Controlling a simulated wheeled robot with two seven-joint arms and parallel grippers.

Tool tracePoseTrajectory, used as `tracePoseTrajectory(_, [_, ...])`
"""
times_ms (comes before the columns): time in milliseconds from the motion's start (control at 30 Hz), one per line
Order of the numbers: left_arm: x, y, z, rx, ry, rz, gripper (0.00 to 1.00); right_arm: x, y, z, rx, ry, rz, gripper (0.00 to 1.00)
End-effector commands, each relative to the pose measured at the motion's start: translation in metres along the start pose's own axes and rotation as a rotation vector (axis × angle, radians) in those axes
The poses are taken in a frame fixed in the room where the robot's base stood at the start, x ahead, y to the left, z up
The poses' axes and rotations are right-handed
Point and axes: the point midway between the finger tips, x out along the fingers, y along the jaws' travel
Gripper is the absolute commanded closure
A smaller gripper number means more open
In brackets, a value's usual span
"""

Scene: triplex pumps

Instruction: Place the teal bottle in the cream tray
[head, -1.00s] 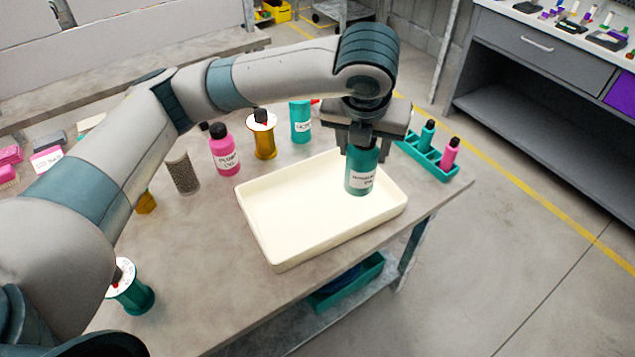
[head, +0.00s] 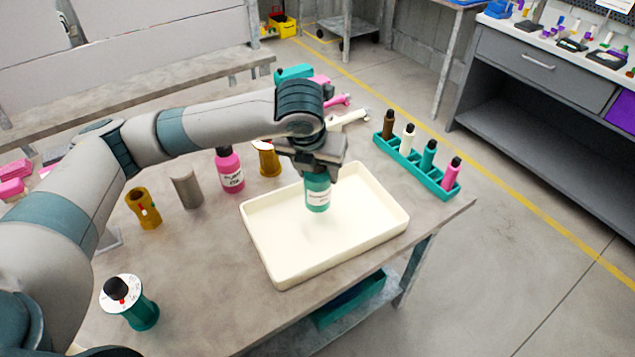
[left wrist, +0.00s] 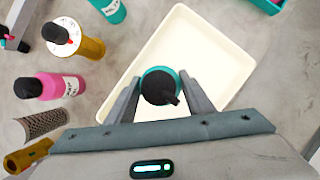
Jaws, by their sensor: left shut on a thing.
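The teal bottle (head: 317,193) with a white label hangs upright from my left gripper (head: 315,165), which is shut on its upper part. The tray holds nothing else that I see. My right gripper is not in view.
A teal rack (head: 418,168) with small bottles lies right of the tray. The table's front edge is close to the tray.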

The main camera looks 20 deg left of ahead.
Motion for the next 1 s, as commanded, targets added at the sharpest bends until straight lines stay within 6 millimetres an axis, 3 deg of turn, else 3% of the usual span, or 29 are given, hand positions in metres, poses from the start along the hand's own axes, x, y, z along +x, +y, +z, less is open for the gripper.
tracePoseTrajectory(267, [0.012, 0.000, -0.005, 0.000, 0.002, 0.001, 1.00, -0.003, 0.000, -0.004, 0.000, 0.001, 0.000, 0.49])
tracePoseTrajectory(500, [0.035, 0.000, -0.015, 0.000, 0.000, 0.000, 1.00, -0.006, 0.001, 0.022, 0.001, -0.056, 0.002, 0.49])
tracePoseTrajectory(633, [0.036, 0.000, -0.015, 0.000, -0.002, 0.000, 1.00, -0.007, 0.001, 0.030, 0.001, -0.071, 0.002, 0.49])
tracePoseTrajectory(933, [0.039, 0.000, -0.016, 0.000, 0.000, 0.000, 1.00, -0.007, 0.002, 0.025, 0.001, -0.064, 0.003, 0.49])
tracePoseTrajectory(967, [0.039, 0.000, -0.017, 0.001, 0.001, 0.001, 0.45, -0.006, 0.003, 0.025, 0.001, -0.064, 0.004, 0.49])
tracePoseTrajectory(1000, [0.039, 0.000, -0.017, 0.001, 0.000, 0.000, 0.36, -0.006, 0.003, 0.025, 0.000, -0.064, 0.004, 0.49])
